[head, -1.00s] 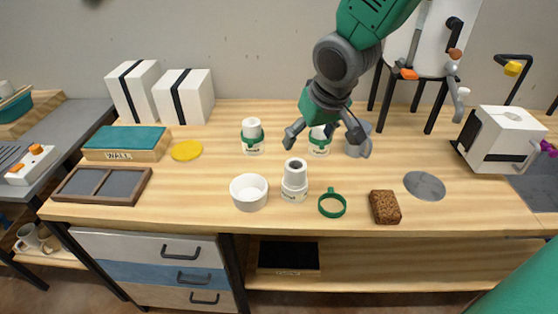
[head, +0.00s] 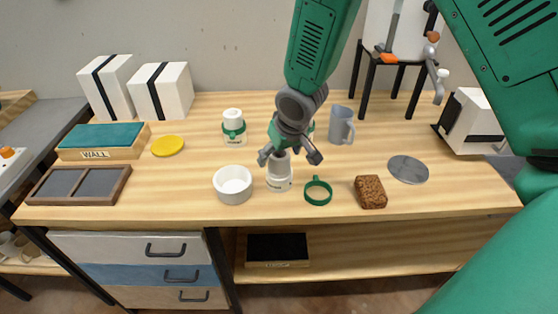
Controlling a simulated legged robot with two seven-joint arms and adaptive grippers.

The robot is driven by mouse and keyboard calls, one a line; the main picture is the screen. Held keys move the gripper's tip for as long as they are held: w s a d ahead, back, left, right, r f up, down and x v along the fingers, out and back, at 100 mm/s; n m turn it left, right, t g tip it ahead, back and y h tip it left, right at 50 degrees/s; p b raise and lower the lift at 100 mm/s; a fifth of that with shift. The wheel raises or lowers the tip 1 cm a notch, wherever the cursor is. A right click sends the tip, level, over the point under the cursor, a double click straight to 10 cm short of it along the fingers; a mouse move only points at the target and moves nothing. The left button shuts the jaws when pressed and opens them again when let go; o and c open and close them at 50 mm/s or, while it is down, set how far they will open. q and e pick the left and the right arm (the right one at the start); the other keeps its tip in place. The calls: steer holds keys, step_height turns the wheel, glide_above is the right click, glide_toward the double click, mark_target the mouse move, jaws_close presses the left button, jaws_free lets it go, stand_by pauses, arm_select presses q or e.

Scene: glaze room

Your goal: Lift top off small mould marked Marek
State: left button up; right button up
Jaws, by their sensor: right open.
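A small white mould (head: 279,184) stands upright near the front middle of the workbench, with dark marking too small to read. Its narrower top part shows between the fingers of my right gripper (head: 290,158). The gripper is open, pointing down over it; I cannot tell whether the fingers touch it. Another white mould (head: 234,128) with a green band stands behind to the left. A further green-banded mould is mostly hidden behind my gripper. My left gripper is not in view.
A white bowl (head: 232,185) stands close left of the front mould. A brown block (head: 370,192), a grey disc (head: 408,170) and a grey mug (head: 341,125) are to the right. A yellow disc (head: 168,146) and a slate tray (head: 80,186) are left.

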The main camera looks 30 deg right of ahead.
steer(key=shift+w+a+f, duration=0.1)
steer(key=shift+f, duration=0.2)
steer(key=shift+r, duration=0.1)
steer(key=shift+c, duration=1.1)
steer(key=c, duration=1)
step_height(320, 180, up, 9)
steer(key=shift+r+p, duration=0.15)
steer(key=shift+p, duration=0.5)
steer(key=shift+r+p, duration=0.35)
